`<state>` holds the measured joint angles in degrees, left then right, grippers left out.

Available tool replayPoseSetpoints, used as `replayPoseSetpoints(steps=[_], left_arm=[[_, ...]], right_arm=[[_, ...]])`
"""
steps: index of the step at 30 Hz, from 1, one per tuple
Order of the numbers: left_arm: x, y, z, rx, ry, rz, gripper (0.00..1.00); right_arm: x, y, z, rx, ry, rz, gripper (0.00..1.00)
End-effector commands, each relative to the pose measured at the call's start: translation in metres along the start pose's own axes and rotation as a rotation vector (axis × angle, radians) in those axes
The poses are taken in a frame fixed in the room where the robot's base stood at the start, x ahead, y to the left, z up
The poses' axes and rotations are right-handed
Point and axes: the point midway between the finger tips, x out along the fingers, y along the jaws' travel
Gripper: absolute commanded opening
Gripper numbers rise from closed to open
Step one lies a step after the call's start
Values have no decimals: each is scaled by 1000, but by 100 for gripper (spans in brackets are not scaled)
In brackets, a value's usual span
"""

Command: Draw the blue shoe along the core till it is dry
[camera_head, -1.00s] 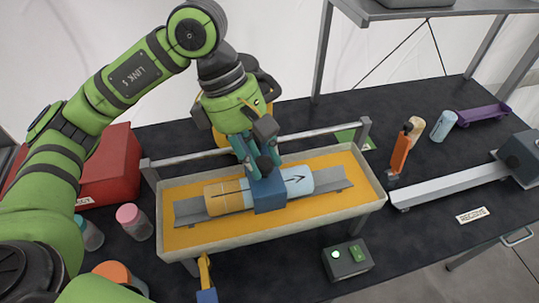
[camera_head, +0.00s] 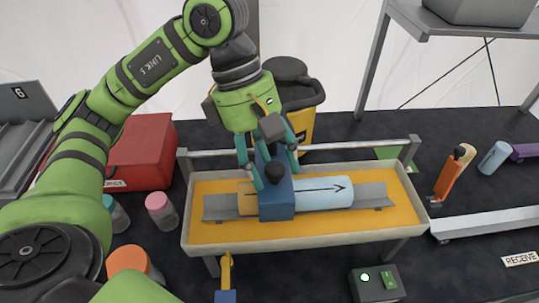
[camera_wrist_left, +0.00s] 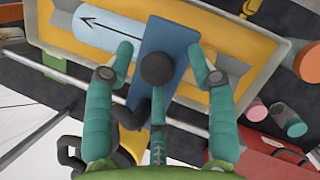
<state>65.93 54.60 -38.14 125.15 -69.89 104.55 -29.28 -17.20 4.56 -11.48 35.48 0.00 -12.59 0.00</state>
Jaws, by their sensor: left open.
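The blue shoe (camera_head: 277,206) sits across the core (camera_head: 325,192), near the core's left end. The core lies on a grey rail in the tray (camera_head: 408,226). It is pale blue with a black arrow to the right of the shoe; a short orange part (camera_head: 245,200) shows to the left. My left gripper (camera_head: 272,172) is open, its teal fingers on either side of the shoe's black knob. The wrist view shows the shoe (camera_wrist_left: 165,45) between the spread fingertips (camera_wrist_left: 163,58), the knob free in the gap. My right gripper is not in view.
A metal bar (camera_head: 345,147) runs along the tray's back. A red box (camera_head: 142,152) and lidded jars (camera_head: 161,210) stand left. A box with a lit button (camera_head: 376,284) stands in front. An orange-handled tool (camera_head: 450,175) and a pale rail (camera_head: 490,226) are right.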

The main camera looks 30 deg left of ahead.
Motion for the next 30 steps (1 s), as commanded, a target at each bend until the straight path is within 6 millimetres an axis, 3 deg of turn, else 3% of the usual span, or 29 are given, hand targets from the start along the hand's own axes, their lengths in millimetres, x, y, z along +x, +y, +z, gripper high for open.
replayPoseSetpoints(steps=[7,18,30], left_arm=[[-23,1,0,-1,0,5,56],[-102,-1,1,0,0,7,56],[-120,-2,1,1,0,1,56]], right_arm=[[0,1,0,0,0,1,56],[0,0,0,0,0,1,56],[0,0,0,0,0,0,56]])
